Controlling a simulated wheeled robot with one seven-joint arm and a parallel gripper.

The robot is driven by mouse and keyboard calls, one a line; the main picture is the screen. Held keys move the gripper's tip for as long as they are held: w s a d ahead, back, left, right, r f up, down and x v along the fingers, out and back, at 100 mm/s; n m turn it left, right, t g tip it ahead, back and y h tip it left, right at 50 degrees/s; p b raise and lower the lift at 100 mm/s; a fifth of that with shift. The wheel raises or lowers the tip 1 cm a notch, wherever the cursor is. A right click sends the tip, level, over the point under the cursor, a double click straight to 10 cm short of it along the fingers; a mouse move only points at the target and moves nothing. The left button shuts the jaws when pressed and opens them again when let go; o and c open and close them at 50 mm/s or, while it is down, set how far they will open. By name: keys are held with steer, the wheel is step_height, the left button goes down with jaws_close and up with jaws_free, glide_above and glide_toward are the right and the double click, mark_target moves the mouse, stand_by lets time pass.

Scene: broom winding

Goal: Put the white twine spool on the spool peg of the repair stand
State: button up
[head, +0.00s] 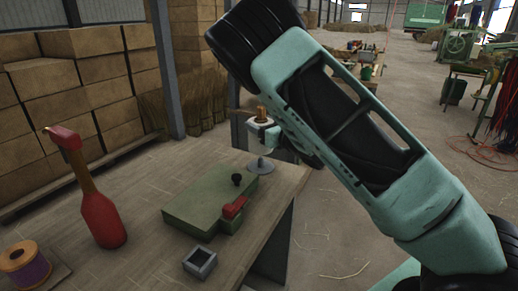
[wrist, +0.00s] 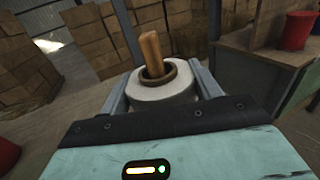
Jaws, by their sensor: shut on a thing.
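The white twine spool (wrist: 165,90) sits between the two fingers of my gripper (wrist: 161,84) in the wrist view. My gripper is shut on it. The wooden spool peg (wrist: 151,52) rises through the spool's brown-rimmed hole, so the spool is around the peg. In the head view the peg tip (head: 262,112) shows above the spool (head: 261,124), beside my gripper (head: 271,135). The repair stand's round grey base (head: 261,166) is on the bench below. I cannot tell whether the spool rests on a support, as its underside is hidden.
A green block (head: 197,206) with a red handle (head: 234,207) and black knob lies on the bench. A grey open square box (head: 200,261), a red bottle-shaped thing (head: 103,220) and a purple spool (head: 33,270) stand to the left. The bench's right edge is close to the stand.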

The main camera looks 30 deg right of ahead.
steer(key=shift+f, duration=2.85)
steer(key=shift+f+b, duration=0.15)
steer(key=shift+b, duration=0.2)
steer(key=o, duration=1.2)
steer(key=shift+c, duration=0.2)
steer(key=shift+s+r, duration=0.15)
steer(key=shift+r, duration=0.05)
steer(key=s+d, duration=0.2)
steer(key=s, duration=0.9)
steer(key=shift+s+b, duration=0.3)
steer(key=shift+d, duration=0.1)
